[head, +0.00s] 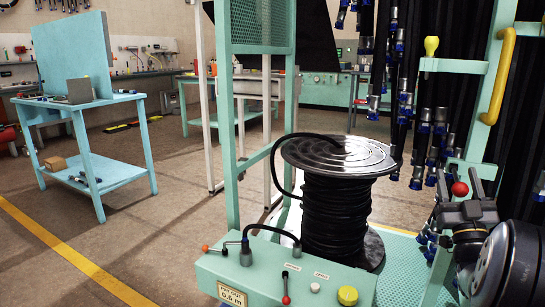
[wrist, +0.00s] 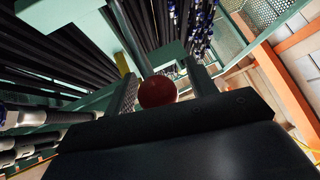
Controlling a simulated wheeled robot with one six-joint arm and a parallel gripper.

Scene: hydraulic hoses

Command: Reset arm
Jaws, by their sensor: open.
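My gripper (head: 459,184) is at the right of the head view, beside the green machine frame, with its jaws apart. A red ball knob (head: 460,189) shows between or just behind the fingers. In the wrist view the red knob (wrist: 157,91) lies between the two dark fingers of my gripper (wrist: 162,82), and a gap shows on its right side. Whether a finger touches the knob is unclear. The knob's mount is hidden behind the gripper body.
A reel of black hose (head: 334,200) stands left of my gripper. A green control panel (head: 262,284) with levers and buttons is below it. A yellow handle (head: 498,76) and hanging hoses with blue-ended fittings (head: 430,130) are close by. A blue workbench (head: 92,177) stands far left.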

